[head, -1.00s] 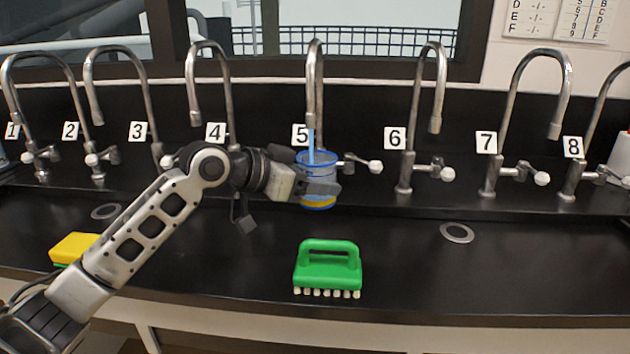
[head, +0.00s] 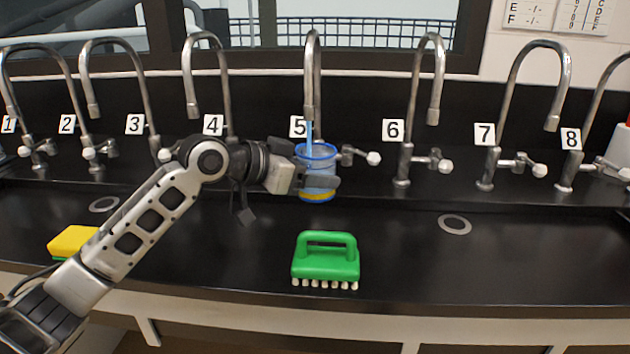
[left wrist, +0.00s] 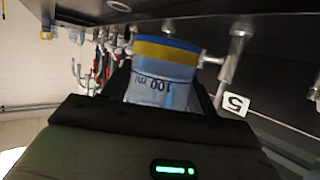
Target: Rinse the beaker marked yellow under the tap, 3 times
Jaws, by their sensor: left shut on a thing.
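The beaker (head: 318,168) is clear with a blue rim and a yellow band near its base. My left gripper (head: 318,182) is shut on it and holds it upright under tap 5 (head: 311,85). A blue stream of water runs from the spout into the beaker. In the left wrist view the beaker (left wrist: 162,80) appears upside down between the fingers, with "100 ml" and the yellow band showing. Tap 5's white-ended handle (head: 373,158) is to the right of the beaker. My right gripper is in neither view.
A green brush (head: 326,262) stands on the black counter in front of tap 5. A yellow sponge (head: 73,241) lies at the left. Round drains (head: 455,225) are set in the counter. Tap 4 (head: 222,85) and tap 6 (head: 433,80) flank tap 5.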

